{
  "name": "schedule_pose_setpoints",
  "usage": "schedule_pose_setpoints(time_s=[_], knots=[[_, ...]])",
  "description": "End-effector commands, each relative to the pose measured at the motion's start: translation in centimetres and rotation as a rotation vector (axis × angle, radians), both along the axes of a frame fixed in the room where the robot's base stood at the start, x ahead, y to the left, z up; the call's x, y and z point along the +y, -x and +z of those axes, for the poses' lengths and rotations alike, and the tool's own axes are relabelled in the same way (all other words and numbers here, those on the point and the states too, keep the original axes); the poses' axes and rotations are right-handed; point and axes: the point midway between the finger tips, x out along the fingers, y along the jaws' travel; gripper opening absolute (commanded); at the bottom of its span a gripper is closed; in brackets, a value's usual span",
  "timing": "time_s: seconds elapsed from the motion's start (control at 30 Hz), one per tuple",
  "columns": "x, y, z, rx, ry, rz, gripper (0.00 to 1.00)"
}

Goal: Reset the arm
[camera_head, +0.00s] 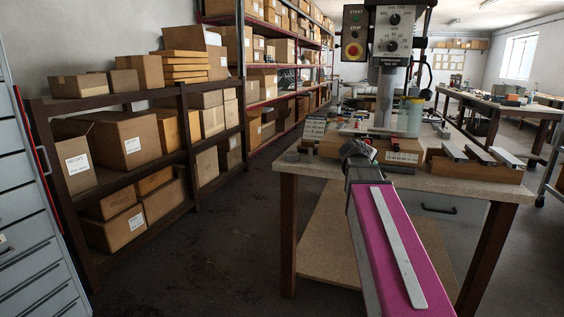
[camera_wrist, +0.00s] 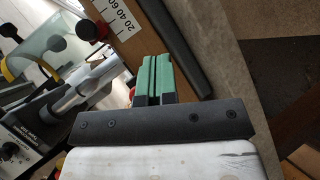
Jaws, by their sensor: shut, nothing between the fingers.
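My arm reaches forward over the workbench (camera_head: 300,163), and its magenta link fills the lower middle of the head view. My gripper shows in the wrist view with its two green fingertips (camera_wrist: 154,78) pressed together and nothing between them. In the head view the dark end of my arm is above the near edge of the bench, in front of the drill press (camera_head: 388,95); the fingertips are too small to make out there. In the wrist view the fingers point toward a wooden base with a scale label (camera_wrist: 122,20) and a dark bar (camera_wrist: 178,45) beside them.
A wooden block with several grey metal profiles (camera_head: 482,155) lies at the bench's right end. Shelves with cardboard boxes (camera_head: 130,140) line the left, with a grey drawer cabinet (camera_head: 30,220) in front. The floor (camera_head: 225,230) between shelves and bench is clear.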

Motion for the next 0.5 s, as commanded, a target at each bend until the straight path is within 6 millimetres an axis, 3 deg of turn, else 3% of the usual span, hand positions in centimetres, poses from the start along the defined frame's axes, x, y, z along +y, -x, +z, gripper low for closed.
schedule_pose_setpoints(time_s=[0.03,0.1,0.27,0.5], knots=[[0.7,0.7,-2.9,0.024,-0.057,-0.009,0.0],[1.7,1.5,-6.3,0.053,-0.139,-0.025,0.0],[4.2,4.0,-13.8,0.128,-0.321,-0.072,0.0],[8.2,9.0,-23.8,0.257,-0.576,-0.173,0.0]])
